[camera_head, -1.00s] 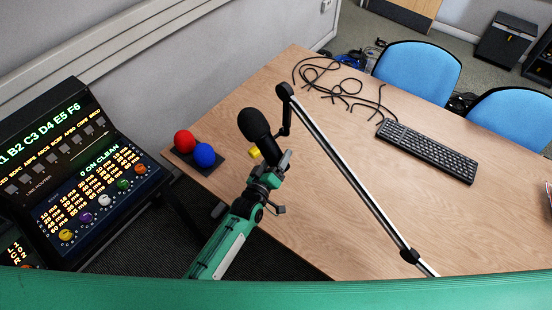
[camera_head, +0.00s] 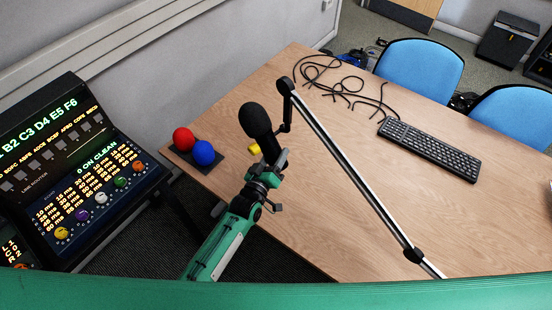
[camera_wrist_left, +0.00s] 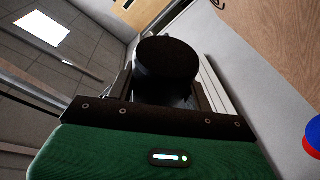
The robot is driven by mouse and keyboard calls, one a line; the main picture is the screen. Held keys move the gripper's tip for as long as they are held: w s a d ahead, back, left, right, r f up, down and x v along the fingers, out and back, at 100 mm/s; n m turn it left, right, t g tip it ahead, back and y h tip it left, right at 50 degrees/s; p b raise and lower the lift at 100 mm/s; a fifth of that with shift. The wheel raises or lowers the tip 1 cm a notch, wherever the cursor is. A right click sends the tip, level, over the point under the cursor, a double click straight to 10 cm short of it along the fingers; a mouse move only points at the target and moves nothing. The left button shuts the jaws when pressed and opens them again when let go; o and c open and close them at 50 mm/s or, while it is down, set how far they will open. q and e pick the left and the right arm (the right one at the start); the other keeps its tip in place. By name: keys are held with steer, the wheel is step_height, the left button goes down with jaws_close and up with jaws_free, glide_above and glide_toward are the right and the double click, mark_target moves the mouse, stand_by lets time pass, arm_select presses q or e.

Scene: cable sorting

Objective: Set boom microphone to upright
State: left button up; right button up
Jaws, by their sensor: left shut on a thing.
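The boom microphone (camera_head: 255,120) is black with a foam head. It hangs at the end of a silver and black boom arm (camera_head: 345,165) and stands close to upright, its top leaning a little left. My left gripper (camera_head: 270,170) is shut on the microphone's lower body from below. In the left wrist view the round black end of the microphone (camera_wrist_left: 167,62) fills the space before my gripper; the fingers are mostly hidden there. A yellow piece (camera_head: 254,148) shows beside the microphone body. My right gripper is not in view.
A lit mixing console (camera_head: 90,185) stands at left. Black cables (camera_head: 345,88) and a keyboard (camera_head: 430,148) lie on the table (camera_head: 330,210). Blue chairs (camera_head: 420,68) stand behind.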

mark_target(267, 152)
arm_select(q)
steer(key=shift+w+a+f+m+t+b, duration=0.25)
steer(key=shift+f+m+b, duration=0.2)
steer(key=shift+m+b, duration=0.4)
steer(key=b, duration=0.1)
steer(key=m+b, duration=0.1)
steer(key=m+h+b, duration=0.1)
steer(key=shift+w+a+f+m+t, duration=0.25)
steer(key=shift+w+a, duration=0.1)
steer(key=shift+a, duration=0.05)
steer(key=m+b, duration=0.1)
steer(key=m+h+b, duration=0.1)
steer(key=shift+w+a+m, duration=0.3)
steer(key=shift+w+a, duration=0.1)
steer(key=shift+w+a+m+h+b, duration=0.25)
steer(key=shift+m+h+b, duration=0.25)
steer(key=shift+m+b, duration=0.25)
steer(key=shift+m, duration=0.25)
steer(key=o, duration=1.4)
